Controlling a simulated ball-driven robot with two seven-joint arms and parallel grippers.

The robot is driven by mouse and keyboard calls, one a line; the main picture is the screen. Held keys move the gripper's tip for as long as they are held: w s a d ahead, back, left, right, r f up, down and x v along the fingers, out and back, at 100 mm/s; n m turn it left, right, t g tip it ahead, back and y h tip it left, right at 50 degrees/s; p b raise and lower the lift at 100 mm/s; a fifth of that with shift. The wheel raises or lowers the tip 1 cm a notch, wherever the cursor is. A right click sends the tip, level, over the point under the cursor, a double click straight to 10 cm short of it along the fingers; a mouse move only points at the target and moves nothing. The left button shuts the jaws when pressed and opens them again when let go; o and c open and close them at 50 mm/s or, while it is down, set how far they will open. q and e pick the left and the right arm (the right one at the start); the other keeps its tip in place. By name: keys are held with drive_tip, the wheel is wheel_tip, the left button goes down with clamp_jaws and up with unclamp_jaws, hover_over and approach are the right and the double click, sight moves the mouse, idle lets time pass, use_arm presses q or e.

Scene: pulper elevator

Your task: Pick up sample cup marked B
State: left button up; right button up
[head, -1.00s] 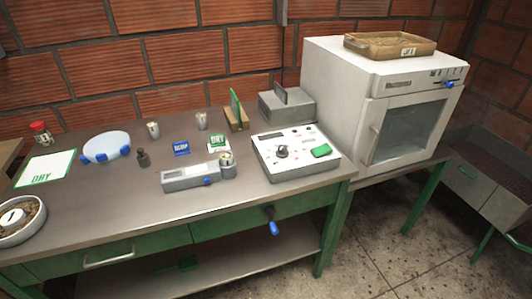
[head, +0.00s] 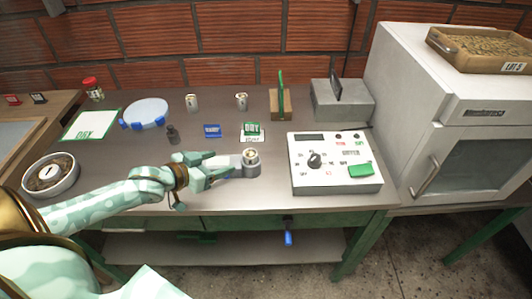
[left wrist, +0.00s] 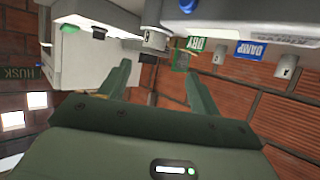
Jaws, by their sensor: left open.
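Three small metal cups show in the head view. The back left cup (head: 192,102) bears an A in the left wrist view (left wrist: 285,68). The back right cup (head: 241,101) also shows in the left wrist view (left wrist: 218,57). The third cup (head: 251,156) sits at the right end of the grey instrument and shows in the left wrist view (left wrist: 155,39). I cannot read a B on either of these. My left gripper (head: 222,165) is open and empty, left of the third cup, its fingers (left wrist: 157,72) apart. My arm partly hides the instrument.
A control box (head: 335,165) with a green button stands to the right. DAMP (head: 212,131) and DRY (head: 252,131) cards lie behind the gripper. A dark weight (head: 172,135), a blue-footed dish (head: 146,112) and a round bowl (head: 50,176) stand left. A white oven (head: 440,110) stands at right.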

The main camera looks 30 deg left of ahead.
sight(245, 155)
use_arm(q)
drive_tip(key=b+x, duration=0.3)
drive_tip(key=x, duration=0.3)
drive_tip(key=shift+w+d+f, duration=0.1)
drive_tip(key=shift+w+f, duration=0.1)
drive_tip(key=shift+f, duration=0.05)
drive_tip(key=shift+a+x, duration=0.2)
drive_tip(key=shift+x, duration=0.8)
drive_tip(key=shift+w+d+b, duration=0.3)
drive_tip(key=shift+w+b, duration=0.05)
drive_tip(key=shift+w+d+f, duration=0.15)
drive_tip(key=shift+w+d, duration=0.1)
drive_tip(key=b+x, duration=0.1)
drive_tip(key=x, duration=0.1)
drive_tip(key=b+x, duration=0.1)
drive_tip(key=x, duration=0.1)
drive_tip(key=shift+d+f, duration=0.25)
drive_tip(key=shift+w+d, duration=0.1)
drive_tip(key=shift+r, duration=0.15)
use_arm(e)
drive_tip(key=s+f, duration=0.6)
drive_tip(key=shift+a+f+g, duration=0.15)
drive_tip(key=shift+a+g, duration=0.05)
drive_tip(key=shift+g, duration=0.2)
